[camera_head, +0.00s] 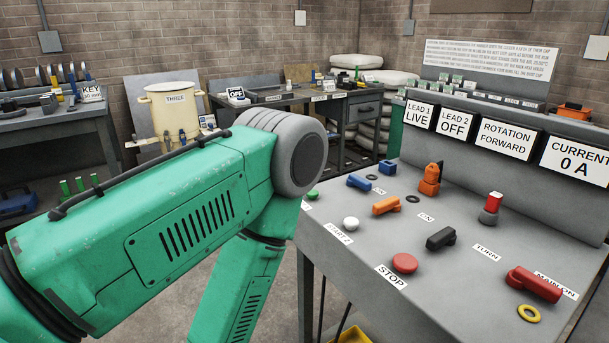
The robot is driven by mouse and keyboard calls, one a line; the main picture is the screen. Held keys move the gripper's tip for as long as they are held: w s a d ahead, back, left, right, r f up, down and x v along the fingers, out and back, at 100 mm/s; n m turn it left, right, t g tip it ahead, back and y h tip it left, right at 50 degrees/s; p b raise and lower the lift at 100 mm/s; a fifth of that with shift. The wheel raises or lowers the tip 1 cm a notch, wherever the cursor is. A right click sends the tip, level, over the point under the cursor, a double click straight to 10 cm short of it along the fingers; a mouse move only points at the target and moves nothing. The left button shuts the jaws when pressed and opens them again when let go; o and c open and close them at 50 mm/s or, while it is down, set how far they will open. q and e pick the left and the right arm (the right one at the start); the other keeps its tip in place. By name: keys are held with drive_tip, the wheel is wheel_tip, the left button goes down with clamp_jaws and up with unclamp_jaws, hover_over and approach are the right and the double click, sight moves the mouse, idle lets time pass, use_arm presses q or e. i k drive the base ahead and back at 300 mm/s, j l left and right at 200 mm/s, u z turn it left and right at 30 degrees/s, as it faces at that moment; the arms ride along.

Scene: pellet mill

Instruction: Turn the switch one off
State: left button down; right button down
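A grey sloped control desk (330,262) stands at the right. No switch shows a readable "one" label, so I cannot tell which is switch one. A blue rotary handle (359,183) has a small label beside it. An orange handle (386,206) lies to its right and nearer, with an "ON" label nearby. Signs at the back read "LEAD 1 LIVE" (419,115) and "LEAD 2 OFF" (455,123). My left arm comes in from the left and bends down beside the desk's left edge; its gripper is out of view. My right gripper is out of view.
The desk also bears a white button (351,223), a red STOP button (404,263), a black handle (441,238), a red handle (533,284) and a red-topped lever (491,208). Workbenches stand behind my arm. The space above the desk is clear.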

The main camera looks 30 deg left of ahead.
sight(353, 180)
drive_tip(key=u, duration=0.75)
drive_tip(key=z, duration=0.3)
drive_tip(key=i+j+z, duration=0.1)
drive_tip(key=j+z, duration=0.25)
drive_tip(key=z, duration=0.15)
drive_tip(key=j+z, duration=0.35)
drive_tip(key=z, duration=0.15)
drive_tip(key=j+z, duration=0.5)
drive_tip(key=l, duration=0.1)
